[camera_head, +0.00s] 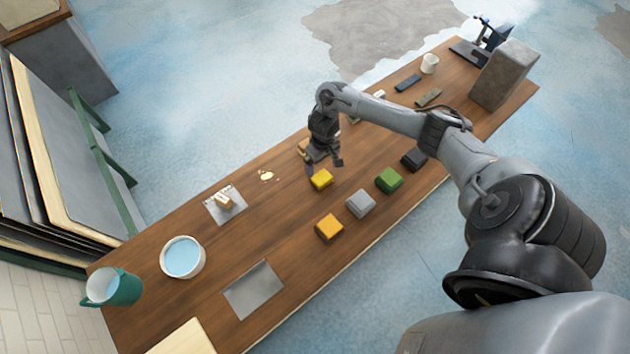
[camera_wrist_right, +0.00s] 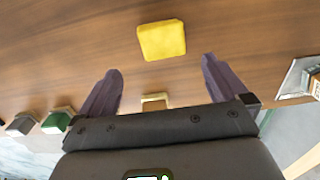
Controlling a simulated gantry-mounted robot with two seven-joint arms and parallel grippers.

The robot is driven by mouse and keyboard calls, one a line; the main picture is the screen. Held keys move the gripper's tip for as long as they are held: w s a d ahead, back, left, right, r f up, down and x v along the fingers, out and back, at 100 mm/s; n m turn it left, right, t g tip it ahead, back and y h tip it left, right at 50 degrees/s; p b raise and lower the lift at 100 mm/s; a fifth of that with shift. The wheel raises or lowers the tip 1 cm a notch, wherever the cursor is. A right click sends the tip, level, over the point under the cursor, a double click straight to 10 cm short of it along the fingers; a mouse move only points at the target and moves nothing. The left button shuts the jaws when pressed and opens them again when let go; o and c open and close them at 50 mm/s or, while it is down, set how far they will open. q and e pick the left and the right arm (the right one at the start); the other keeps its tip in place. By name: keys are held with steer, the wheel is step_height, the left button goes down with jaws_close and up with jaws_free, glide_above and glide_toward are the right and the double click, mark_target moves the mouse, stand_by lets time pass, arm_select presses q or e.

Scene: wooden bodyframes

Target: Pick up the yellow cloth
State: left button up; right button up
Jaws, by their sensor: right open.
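The yellow cloth (camera_head: 321,180) is a small folded block lying on the wooden table, in the middle of the head view. In the right wrist view the yellow cloth (camera_wrist_right: 162,40) lies beyond the fingertips, roughly centred between them. My right gripper (camera_head: 325,164) is open and empty, pointing down just above the cloth in the head view; its two fingers also show in the right wrist view (camera_wrist_right: 160,78). I cannot tell the exact height of the fingertips over the cloth. My left gripper is not in view.
An orange block (camera_head: 329,227), a grey block (camera_head: 360,204), a green block (camera_head: 389,180) and a black block (camera_head: 413,159) lie near the cloth. A blue-filled bowl (camera_head: 182,258), teal pitcher (camera_head: 116,288) and grey sheet (camera_head: 254,289) are at lower left. A stone block (camera_head: 503,76) stands far right.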

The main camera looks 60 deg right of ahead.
mark_target(322, 177)
step_height(322, 177, down, 4)
steer(key=shift+s+r, duration=0.1)
steer(key=shift+a+f+b, duration=0.15)
steer(key=shift+f+b, duration=0.25)
steer(key=shift+f, duration=2.25)
steer(key=shift+c, duration=0.2)
steer(key=c, duration=1)
